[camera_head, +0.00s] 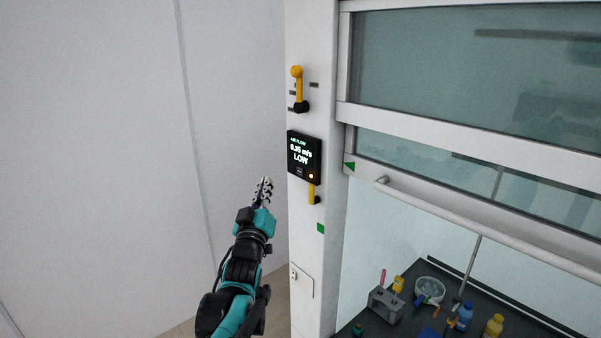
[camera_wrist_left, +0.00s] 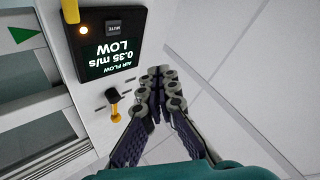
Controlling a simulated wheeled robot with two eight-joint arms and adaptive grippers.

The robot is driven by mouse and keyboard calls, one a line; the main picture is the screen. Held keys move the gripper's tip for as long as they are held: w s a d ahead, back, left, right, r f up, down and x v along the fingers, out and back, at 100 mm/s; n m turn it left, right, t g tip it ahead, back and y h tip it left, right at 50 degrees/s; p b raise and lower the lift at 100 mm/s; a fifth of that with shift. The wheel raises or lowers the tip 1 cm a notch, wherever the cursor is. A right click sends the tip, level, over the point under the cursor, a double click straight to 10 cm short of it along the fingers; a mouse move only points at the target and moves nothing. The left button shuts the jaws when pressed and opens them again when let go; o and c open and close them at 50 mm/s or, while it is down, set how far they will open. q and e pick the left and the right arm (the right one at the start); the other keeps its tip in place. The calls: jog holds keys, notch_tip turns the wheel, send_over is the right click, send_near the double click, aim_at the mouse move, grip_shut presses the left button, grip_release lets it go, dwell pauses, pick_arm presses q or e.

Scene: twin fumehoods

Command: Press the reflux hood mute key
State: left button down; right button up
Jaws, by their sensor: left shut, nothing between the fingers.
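The air flow monitor (camera_head: 304,157) is a black box on the white hood post, and its screen reads 0.35 m/s LOW. It also shows upside down in the left wrist view (camera_wrist_left: 110,48). Its dark mute key (camera_wrist_left: 113,28) carries the word MUTE; in the head view the key (camera_head: 299,170) is small, below the screen text. My left gripper (camera_head: 266,183) is shut and empty, left of the monitor in the head view. In the left wrist view its fingertips (camera_wrist_left: 160,72) are apart from the panel.
A yellow-handled valve (camera_head: 297,86) is above the monitor and another yellow handle (camera_head: 312,194) hangs below it. The sash (camera_head: 480,135) is partly raised, with a rail (camera_head: 480,232) below. A rack (camera_head: 386,304) and bottles stand inside.

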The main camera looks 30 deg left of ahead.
aim_at(300, 171)
pick_arm(q)
jog(key=w+d+b, duration=0.1)
jog(key=w+d, duration=0.2)
jog(key=w, duration=0.4)
jog(key=shift+w, duration=0.3)
jog(key=shift+w+d, duration=0.1)
dwell(1.1)
jog(key=shift+w+d, duration=0.1)
jog(key=shift+w, duration=0.2)
jog(key=shift+w+d, duration=0.15)
jog(key=shift+w, duration=0.1)
dwell(0.7)
jog(key=shift+s, duration=0.15)
jog(key=shift+s+a, duration=0.3)
jog(key=shift+s, duration=0.25)
